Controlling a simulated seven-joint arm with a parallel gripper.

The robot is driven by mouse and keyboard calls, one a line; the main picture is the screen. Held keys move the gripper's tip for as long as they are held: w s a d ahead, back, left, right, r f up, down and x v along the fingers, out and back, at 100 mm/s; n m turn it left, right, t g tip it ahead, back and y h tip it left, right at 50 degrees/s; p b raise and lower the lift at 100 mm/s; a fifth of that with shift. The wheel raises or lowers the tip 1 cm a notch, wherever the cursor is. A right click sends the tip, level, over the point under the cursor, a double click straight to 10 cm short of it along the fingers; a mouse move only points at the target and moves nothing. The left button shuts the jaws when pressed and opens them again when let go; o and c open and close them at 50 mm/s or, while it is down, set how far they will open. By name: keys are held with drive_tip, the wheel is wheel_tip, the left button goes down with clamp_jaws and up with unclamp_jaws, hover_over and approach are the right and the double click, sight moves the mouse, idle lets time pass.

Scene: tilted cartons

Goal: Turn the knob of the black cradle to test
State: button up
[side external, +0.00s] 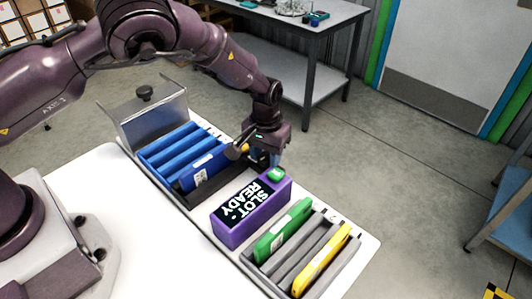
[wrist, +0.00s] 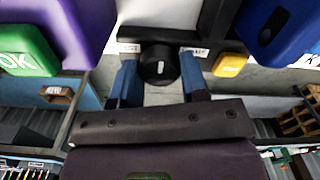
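The black cradle shows in the wrist view as a dark frame (wrist: 222,28) at the top. Its round black knob (wrist: 158,65) has a short white mark on its face. Printed labels (wrist: 129,48) lie on both sides of the knob, too small to read. The blue fingers of my gripper (wrist: 159,76) stand one on each side of the knob, very close to it. I cannot tell whether they press on it. In the side view my gripper (side external: 262,158) points down at the cradle's far end, and the knob is hidden there. A dark blue device (side external: 207,170) lies tilted in the cradle.
A purple box (side external: 252,212) with a "SLOT-READY" display and green button (side external: 276,174) stands close beside my gripper. A grey rack (side external: 330,258) holds green (side external: 283,231) and yellow (side external: 321,260) cartons. A blue slotted rack (side external: 178,150) lies beyond. A yellow button (wrist: 229,65) sits right of the knob.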

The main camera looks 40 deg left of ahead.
drive_tip(key=c, duration=0.3)
drive_tip(key=n, duration=0.4)
drive_tip(key=shift+n, duration=0.3)
drive_tip(key=n, duration=0.4)
idle(0.4)
drive_tip(key=o, duration=0.9)
drive_tip(key=shift+r, duration=0.1)
